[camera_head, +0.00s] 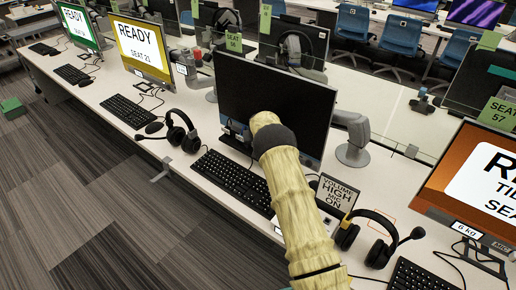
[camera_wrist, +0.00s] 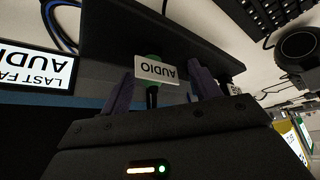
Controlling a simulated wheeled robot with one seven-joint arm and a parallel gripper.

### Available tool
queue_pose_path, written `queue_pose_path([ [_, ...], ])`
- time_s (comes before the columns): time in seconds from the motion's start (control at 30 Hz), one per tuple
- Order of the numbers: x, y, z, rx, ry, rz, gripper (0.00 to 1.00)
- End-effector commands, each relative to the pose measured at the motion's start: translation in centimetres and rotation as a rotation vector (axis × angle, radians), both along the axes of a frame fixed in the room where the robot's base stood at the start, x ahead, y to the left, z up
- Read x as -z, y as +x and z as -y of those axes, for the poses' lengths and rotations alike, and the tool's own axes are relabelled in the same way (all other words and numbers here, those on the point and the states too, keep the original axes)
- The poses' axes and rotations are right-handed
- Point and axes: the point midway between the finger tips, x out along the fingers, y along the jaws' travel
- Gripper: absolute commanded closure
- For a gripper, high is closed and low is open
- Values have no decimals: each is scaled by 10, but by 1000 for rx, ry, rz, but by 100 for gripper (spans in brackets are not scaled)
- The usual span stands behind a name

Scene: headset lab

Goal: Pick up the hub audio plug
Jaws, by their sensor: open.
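The audio plug (camera_wrist: 152,88) shows in the wrist view as a green and black piece with a white tag reading AUDIO (camera_wrist: 157,70), upside down in the picture. It sits at the edge of a black flat body (camera_wrist: 140,32). My gripper (camera_wrist: 162,74) is open, with one purple finger on either side of the plug and tag. A gap shows on the left; whether the right finger touches the tag I cannot tell. In the head view my arm hides the gripper and plug, in front of a dark monitor (camera_head: 277,105).
A sign ending in AUDIO (camera_wrist: 35,72) and a blue cable (camera_wrist: 52,25) are at the wrist view's left. On the white desk (camera_head: 185,95) are a keyboard (camera_head: 232,180), headsets (camera_head: 182,130) (camera_head: 375,238), a VOLUME HIGH MIC ON sign (camera_head: 335,194) and lit monitors (camera_head: 143,50) (camera_head: 478,185).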

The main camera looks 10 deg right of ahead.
Motion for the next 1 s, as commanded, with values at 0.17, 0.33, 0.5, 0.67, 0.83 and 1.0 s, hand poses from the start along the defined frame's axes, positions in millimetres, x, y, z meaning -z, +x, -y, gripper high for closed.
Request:
queue_pose_path([
  [0.17,0,0,0,0,0,0,44],
  [0.33,0,0,0,0,0,0,77],
  [0.5,0,0,0,0,0,0,86],
  [0.67,-1,0,0,0,0,1,86],
  [0.83,-11,1,0,0,0,3,86],
  [1.0,-35,1,0,0,1,5,86],
])
